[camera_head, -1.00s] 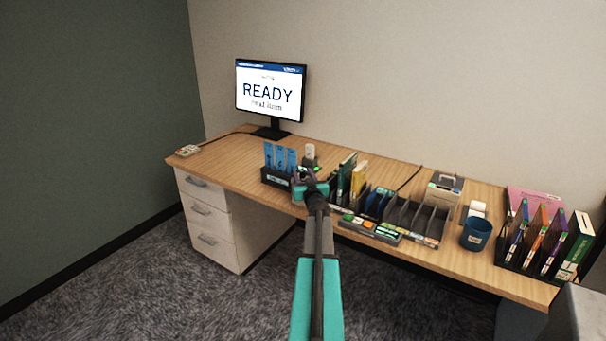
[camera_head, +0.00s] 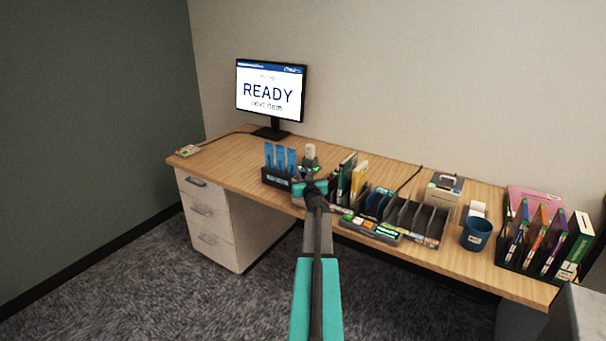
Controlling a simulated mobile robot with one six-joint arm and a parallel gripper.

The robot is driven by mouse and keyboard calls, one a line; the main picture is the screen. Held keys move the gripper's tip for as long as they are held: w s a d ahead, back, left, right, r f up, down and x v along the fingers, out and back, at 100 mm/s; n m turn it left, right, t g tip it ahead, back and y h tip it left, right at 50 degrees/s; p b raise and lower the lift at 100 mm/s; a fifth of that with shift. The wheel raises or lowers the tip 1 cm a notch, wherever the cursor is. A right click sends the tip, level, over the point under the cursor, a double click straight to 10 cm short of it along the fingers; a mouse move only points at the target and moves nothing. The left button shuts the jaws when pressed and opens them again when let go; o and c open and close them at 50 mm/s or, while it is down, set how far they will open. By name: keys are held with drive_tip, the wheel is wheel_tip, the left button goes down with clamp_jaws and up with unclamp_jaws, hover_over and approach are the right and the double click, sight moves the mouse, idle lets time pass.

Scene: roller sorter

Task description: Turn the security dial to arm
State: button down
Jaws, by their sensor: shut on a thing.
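My gripper (camera_head: 305,180) is at the front of the desk, over a small dark device (camera_head: 301,202) between the blue-card holder and the upright folders. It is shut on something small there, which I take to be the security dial. The dial itself is hidden behind my gripper and wrist, so its setting cannot be read. A small green light (camera_head: 314,169) shows just behind the gripper, below a white upright piece (camera_head: 310,152).
Blue cards (camera_head: 280,158) stand in a black holder close on the left. Folders (camera_head: 347,178) and a slotted dark tray (camera_head: 405,215) stand close on the right. A monitor (camera_head: 270,92) reads READY. The desk's left part is mostly clear.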

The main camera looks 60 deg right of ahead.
drive_tip(key=shift+d+r+m+g+h+b, duration=0.1)
drive_tip(key=shift+m+g+h+b, duration=0.55)
drive_tip(key=shift+b, duration=1.65)
drive_tip(key=m+g+h+b, duration=0.1)
drive_tip(key=g+b, duration=0.1)
drive_tip(key=b, duration=0.7)
drive_tip(key=shift+d+h, duration=0.15)
drive_tip(key=shift+h, duration=0.1)
drive_tip(key=f+m+g+h+b, duration=0.1)
drive_tip(key=m+g+b, duration=0.1)
drive_tip(key=b, duration=1.3)
drive_tip(key=shift+g, duration=0.25)
drive_tip(key=m+g+b, duration=0.1)
drive_tip(key=b, duration=0.3)
drive_tip(key=m+g+b, duration=0.1)
drive_tip(key=g+b, duration=0.1)
drive_tip(key=b, duration=0.3)
drive_tip(key=shift+w+a+h+b, duration=0.1)
drive_tip(key=shift+a+h+b, duration=0.2)
drive_tip(key=shift+h, duration=0.1)
drive_tip(key=shift+r+m+g+h+b, duration=0.1)
drive_tip(key=shift+m+g+h+b, duration=0.2)
drive_tip(key=shift+m+g+b, duration=1.35)
drive_tip(key=shift+r+m+g+b, duration=0.15)
drive_tip(key=shift+m+g+b, duration=0.65)
drive_tip(key=shift+g+b, duration=1)
drive_tip(key=c, duration=1.6)
unclamp_jaws()
drive_tip(key=shift+o, duration=0.2)
drive_tip(key=shift+r, duration=0.1)
